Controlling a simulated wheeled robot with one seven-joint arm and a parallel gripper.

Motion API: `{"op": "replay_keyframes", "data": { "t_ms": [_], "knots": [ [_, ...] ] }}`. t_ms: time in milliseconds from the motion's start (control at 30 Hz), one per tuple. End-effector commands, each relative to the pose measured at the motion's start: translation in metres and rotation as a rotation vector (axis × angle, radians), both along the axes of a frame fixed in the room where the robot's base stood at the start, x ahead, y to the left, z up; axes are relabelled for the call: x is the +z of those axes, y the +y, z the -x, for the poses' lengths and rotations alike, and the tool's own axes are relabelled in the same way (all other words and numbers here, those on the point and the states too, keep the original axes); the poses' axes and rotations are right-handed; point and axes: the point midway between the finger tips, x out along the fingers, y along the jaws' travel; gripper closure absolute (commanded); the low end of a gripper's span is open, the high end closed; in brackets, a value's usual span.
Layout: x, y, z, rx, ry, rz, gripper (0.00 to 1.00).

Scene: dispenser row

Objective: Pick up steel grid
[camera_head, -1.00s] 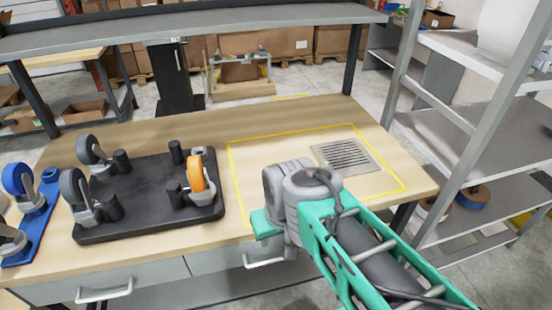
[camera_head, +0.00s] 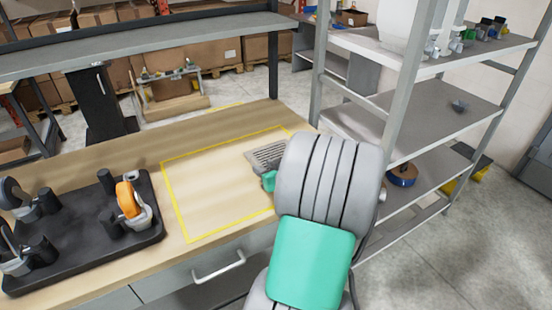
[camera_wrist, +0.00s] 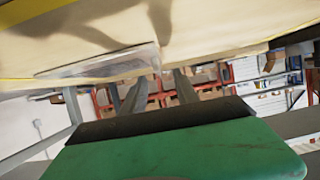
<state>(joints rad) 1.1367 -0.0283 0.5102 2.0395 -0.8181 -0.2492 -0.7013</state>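The steel grid (camera_head: 268,157) is a flat grey slotted plate on the wooden table, inside the right part of the yellow outline. My arm covers its near right part in the head view. In the wrist view the grid (camera_wrist: 100,64) shows at a slant as a thin pale plate on the wooden surface. My gripper (camera_wrist: 160,74) has two grey fingers with a gap between them, close to the grid's end. Nothing is clearly held, and I cannot tell whether the fingers touch the grid. In the head view the gripper is mostly hidden behind my arm.
A black tray (camera_head: 75,245) with casters and pegs, one wheel orange (camera_head: 128,200), stands on the left of the table. The yellow-outlined area (camera_head: 205,195) is otherwise bare. A grey shelf rack (camera_head: 425,110) stands close on the right. A raised shelf (camera_head: 150,47) spans the back.

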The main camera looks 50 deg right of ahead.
Motion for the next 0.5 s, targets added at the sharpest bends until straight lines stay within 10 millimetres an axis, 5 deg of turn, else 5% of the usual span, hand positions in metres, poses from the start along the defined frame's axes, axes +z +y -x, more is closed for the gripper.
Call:
{"op": "replay_keyframes", "data": {
  "t_ms": [500],
  "knots": [
    [-0.021,-0.023,-0.065,-0.014,-0.013,0.005,0.64]
  ]
}}
